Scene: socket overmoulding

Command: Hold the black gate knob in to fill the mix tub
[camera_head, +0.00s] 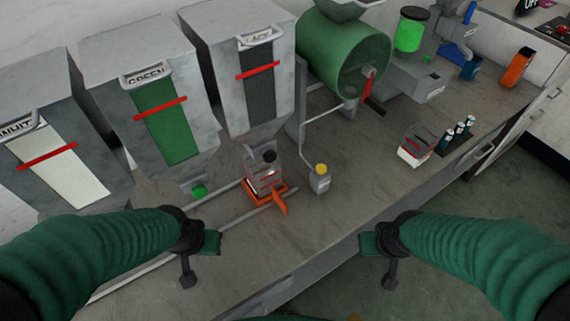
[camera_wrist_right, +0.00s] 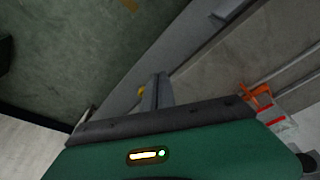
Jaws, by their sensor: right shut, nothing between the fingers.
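The black gate knob (camera_head: 269,156) sits at the bottom of the hopper with the dark grey stripe (camera_head: 263,86). The clear mix tub (camera_head: 264,181) stands directly below it on an orange carriage (camera_head: 254,198) with an orange handle. In the right wrist view, the tub (camera_wrist_right: 274,124) and black knob (camera_wrist_right: 306,163) show at the right edge. My left gripper (camera_head: 187,282) is shut, left of the carriage and nearer to me. My right gripper (camera_head: 390,282) is shut and empty, beyond the bench's front edge. It also shows in the right wrist view (camera_wrist_right: 158,82). Neither touches the knob or tub.
A green knob (camera_head: 199,191) is under the green-striped hopper to the left. A green drum (camera_head: 345,55), a clear red-and-white box (camera_head: 415,147) and dark bottles (camera_head: 458,134) are further right.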

